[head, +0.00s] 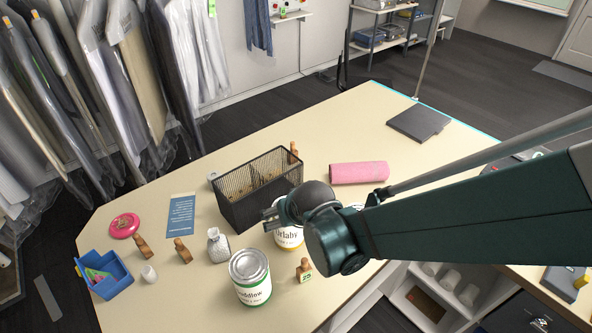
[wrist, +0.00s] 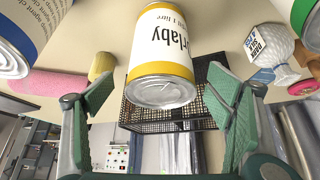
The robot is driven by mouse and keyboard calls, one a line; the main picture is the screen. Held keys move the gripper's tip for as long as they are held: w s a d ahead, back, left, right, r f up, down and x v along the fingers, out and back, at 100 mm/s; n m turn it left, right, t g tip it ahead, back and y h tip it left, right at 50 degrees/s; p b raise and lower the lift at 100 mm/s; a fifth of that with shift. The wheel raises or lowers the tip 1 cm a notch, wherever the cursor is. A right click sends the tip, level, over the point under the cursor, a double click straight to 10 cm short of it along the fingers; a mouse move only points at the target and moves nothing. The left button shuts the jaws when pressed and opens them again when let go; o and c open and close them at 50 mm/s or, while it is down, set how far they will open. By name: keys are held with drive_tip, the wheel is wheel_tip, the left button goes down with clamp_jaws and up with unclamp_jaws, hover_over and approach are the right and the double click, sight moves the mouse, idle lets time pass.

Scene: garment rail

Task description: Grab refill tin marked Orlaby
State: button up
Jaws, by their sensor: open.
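The Orlaby tin (head: 289,238) is white with a yellow band and stands on the table in front of the black mesh basket. In the head view my arm and gripper (head: 275,212) cover its upper part. In the wrist view the tin (wrist: 160,50) appears upside down, its dark lettering partly readable as "rlaby". My gripper (wrist: 160,112) is open, its two green-padded fingers apart on either side of the tin's near end. I see no finger touching the tin.
A green-banded tin (head: 251,277) stands close by, left and nearer. The black mesh basket (head: 240,205) stands behind. A pink roll (head: 359,173) lies to the right. A patterned bottle (head: 218,246), wooden stamps (head: 182,251) and a blue box (head: 105,277) stand left. The far right tabletop is mostly clear.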

drive_tip(key=shift+x, duration=2.55)
drive_tip(key=shift+w+a, duration=0.1)
drive_tip(key=shift+c, duration=0.5)
drive_tip(key=shift+r, duration=0.1)
drive_tip(key=c, duration=1.5)
drive_tip(key=shift+r, duration=0.15)
drive_tip(key=shift+r, duration=4.85)
